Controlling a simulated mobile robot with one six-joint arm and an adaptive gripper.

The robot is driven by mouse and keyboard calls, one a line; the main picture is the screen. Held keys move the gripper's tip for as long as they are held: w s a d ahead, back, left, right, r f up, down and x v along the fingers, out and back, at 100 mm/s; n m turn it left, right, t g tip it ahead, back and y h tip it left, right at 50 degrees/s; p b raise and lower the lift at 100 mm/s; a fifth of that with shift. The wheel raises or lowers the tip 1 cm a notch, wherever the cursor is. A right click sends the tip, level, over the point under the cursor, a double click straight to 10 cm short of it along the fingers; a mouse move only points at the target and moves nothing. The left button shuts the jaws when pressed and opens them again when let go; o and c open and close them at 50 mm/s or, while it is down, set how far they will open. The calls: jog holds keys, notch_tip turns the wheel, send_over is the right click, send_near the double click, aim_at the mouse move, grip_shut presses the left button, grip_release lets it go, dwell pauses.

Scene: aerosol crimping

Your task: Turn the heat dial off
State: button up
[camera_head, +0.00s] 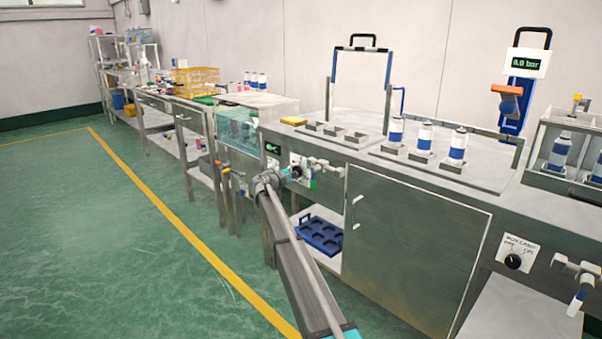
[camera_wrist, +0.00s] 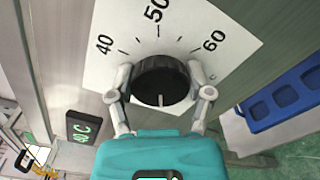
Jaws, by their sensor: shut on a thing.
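The heat dial (camera_wrist: 162,84) is a black round knob on a white scale plate marked 40, 50 and 60. In the wrist view its white pointer line is at the bottom of the knob, on the side away from the 50. My gripper (camera_wrist: 160,86) has one finger on each side of the knob and is shut on it. A small green display (camera_wrist: 84,128) beside the plate reads about 40 C. In the head view the dial (camera_head: 297,172) is on the bench front, partly hidden by my arm, and the display (camera_head: 272,149) is to its left.
A blue tray (camera_head: 322,236) with round pockets sits on the shelf below; a blue tray (camera_wrist: 285,95) also shows at right in the wrist view. Pipe fittings (camera_head: 322,166) stick out right of the dial. Another knob (camera_head: 513,261) is at far right. The green floor at left is clear.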

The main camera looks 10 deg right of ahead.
jog(key=shift+w+a, duration=0.1)
jog(key=shift+a, duration=0.2)
jog(key=o, duration=1)
jog(key=shift+o, duration=0.7)
jog(key=shift+d, duration=0.15)
jog(key=v, duration=1.2)
